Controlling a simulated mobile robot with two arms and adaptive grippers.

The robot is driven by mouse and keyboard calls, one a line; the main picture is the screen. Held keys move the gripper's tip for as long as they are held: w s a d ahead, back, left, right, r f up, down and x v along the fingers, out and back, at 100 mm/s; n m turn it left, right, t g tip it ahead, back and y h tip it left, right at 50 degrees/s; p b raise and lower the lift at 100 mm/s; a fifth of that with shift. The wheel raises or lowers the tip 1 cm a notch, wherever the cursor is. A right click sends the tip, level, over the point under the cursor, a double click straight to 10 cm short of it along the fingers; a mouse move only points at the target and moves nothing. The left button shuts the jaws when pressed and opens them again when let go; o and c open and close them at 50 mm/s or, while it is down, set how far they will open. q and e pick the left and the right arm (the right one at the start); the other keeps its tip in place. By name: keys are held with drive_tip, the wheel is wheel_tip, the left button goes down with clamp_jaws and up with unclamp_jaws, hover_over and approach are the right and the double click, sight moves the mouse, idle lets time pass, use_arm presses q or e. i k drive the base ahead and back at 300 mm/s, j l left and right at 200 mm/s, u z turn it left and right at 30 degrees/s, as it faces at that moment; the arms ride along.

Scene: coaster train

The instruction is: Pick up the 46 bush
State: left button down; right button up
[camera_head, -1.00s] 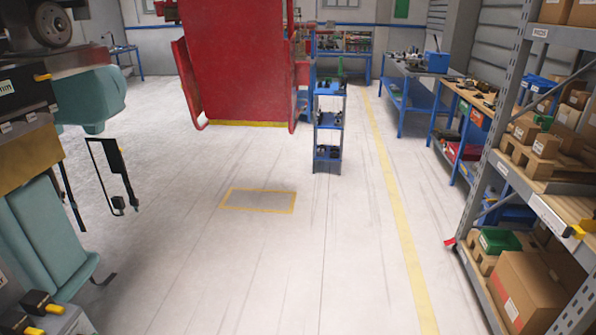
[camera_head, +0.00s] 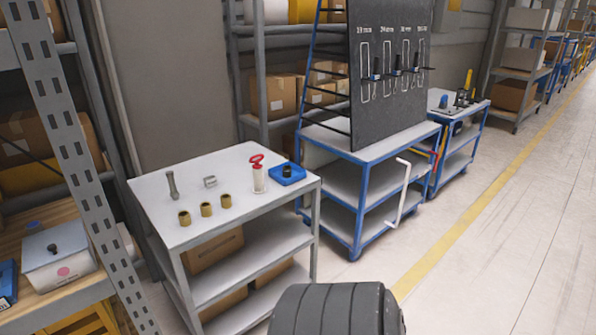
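Three short brass bushes stand in a row on a white-topped cart: a left one (camera_head: 185,218), a middle one (camera_head: 206,209) and a right one (camera_head: 226,201). No size marking is readable on them, so I cannot tell which is the 46 bush. The white cart top (camera_head: 230,222) also holds a grey rod-like part (camera_head: 172,186), a small grey cylinder (camera_head: 210,182), a clear container with a red-handled item (camera_head: 258,175) and a blue tray (camera_head: 285,176) with a dark part. Neither gripper is in view.
A blue cart (camera_head: 365,157) with a dark tool panel (camera_head: 392,70) stands to the right. A grey shelf post (camera_head: 75,150) is close on the left. A dark ribbed object (camera_head: 338,309) fills the bottom centre. The floor (camera_head: 510,230) is clear at right.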

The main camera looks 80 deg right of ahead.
sight(184, 217)
drive_tip(key=k+l+z, duration=0.1)
drive_tip(key=l+z, duration=0.25)
drive_tip(key=k+l+z, duration=0.1)
drive_tip(key=z, duration=0.25)
drive_tip(key=l+z, duration=0.5)
drive_tip(key=l, duration=0.7)
